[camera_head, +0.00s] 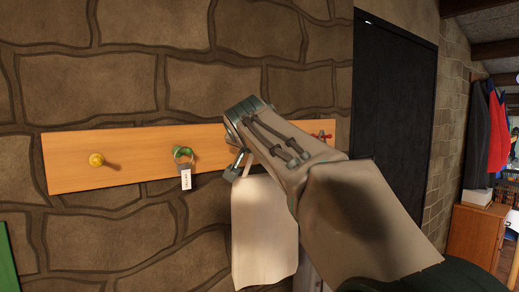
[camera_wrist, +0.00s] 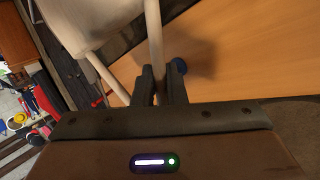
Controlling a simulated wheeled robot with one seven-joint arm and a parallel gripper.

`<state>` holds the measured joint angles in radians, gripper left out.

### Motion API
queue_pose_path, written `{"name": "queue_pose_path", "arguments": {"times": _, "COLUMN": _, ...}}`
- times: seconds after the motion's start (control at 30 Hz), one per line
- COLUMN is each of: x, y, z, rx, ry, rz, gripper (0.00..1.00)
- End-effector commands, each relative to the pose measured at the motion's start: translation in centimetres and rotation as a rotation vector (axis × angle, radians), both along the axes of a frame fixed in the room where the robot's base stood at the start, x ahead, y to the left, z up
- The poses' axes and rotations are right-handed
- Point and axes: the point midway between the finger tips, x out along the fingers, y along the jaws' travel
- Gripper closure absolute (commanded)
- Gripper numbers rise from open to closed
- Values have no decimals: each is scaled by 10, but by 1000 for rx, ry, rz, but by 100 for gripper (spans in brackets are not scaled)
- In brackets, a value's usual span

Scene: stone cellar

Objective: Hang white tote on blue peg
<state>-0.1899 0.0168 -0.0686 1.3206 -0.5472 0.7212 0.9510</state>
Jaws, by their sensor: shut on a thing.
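The white tote (camera_head: 265,235) hangs below my gripper (camera_head: 238,165) in front of the peg board; its body also shows at the upper left of the wrist view (camera_wrist: 80,20). My gripper is shut on a pale tote strap (camera_wrist: 154,35), which runs up from between the fingers (camera_wrist: 160,88). In the head view my arm hides the blue peg. The strap appears beside the peg, not around it; their depth gap is unclear.
The wooden board (camera_head: 130,143) is fixed to a stone wall. It bears a yellow peg (camera_head: 96,160), a green peg (camera_head: 183,153) with a tagged item (camera_head: 186,179) hanging on it, and a red peg (camera_head: 322,136). A dark door (camera_head: 393,110) stands at the right.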

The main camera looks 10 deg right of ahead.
Motion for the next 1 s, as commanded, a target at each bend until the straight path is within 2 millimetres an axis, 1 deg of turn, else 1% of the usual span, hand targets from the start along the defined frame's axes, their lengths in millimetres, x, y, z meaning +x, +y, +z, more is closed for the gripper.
{"name": "queue_pose_path", "arguments": {"times": 0.33, "x": 23, "y": 9, "z": -3, "rx": -2, "ry": 0, "rz": 0, "gripper": 100}}
{"name": "queue_pose_path", "arguments": {"times": 0.4, "x": 24, "y": 10, "z": -12, "rx": -1, "ry": -2, "rz": 1, "gripper": 100}}
{"name": "queue_pose_path", "arguments": {"times": 0.7, "x": 29, "y": 12, "z": -29, "rx": -2, "ry": -1, "rz": 0, "gripper": 100}}
{"name": "queue_pose_path", "arguments": {"times": 1.0, "x": 30, "y": 12, "z": -33, "rx": -2, "ry": -1, "rz": 0, "gripper": 100}}
